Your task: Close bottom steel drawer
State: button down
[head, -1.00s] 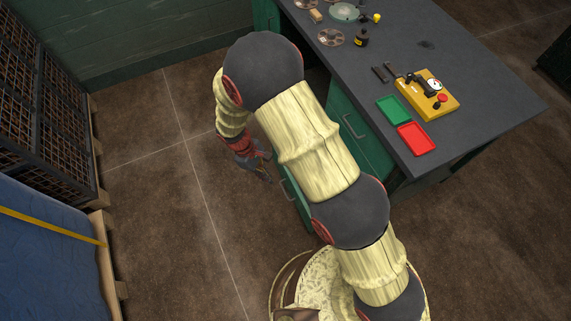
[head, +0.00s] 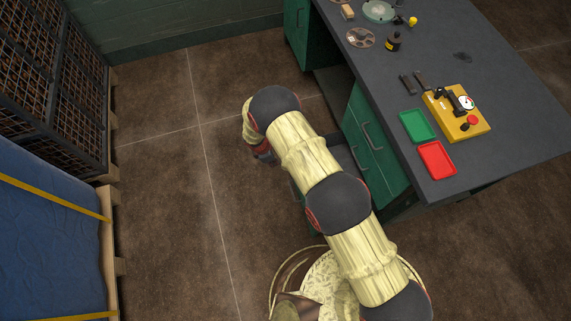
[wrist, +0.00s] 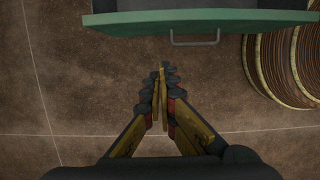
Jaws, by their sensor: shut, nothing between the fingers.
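In the wrist view a green drawer front (wrist: 250,18) with a grey bar handle (wrist: 195,41) lies across the top, with part of the dark drawer interior behind it. The drawer stands open. In the head view the low open drawer is mostly hidden behind my arm. My gripper (wrist: 163,72) is shut and empty, with its fingertips over bare floor. They point toward the drawer front, a little left of the handle, and look apart from it. In the head view only the wrist end near my gripper shows, left of the desk; its fingers are hidden.
The desk (head: 480,65) has an upper green drawer (head: 365,165) that looks shut. On top are a green tray (head: 418,126), a red tray (head: 436,160) and a yellow device (head: 462,115). A blue wrapped load (head: 50,235) and dark crates (head: 45,85) stand left. Floor between is clear.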

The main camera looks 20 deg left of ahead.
jog(key=w+d+f+b, duration=0.3)
jog(key=d+f+b, duration=0.1)
jog(key=f, duration=0.5)
jog(key=shift+d+f, duration=0.2)
jog(key=shift+d, duration=0.55)
jog(key=shift+w, duration=0.15)
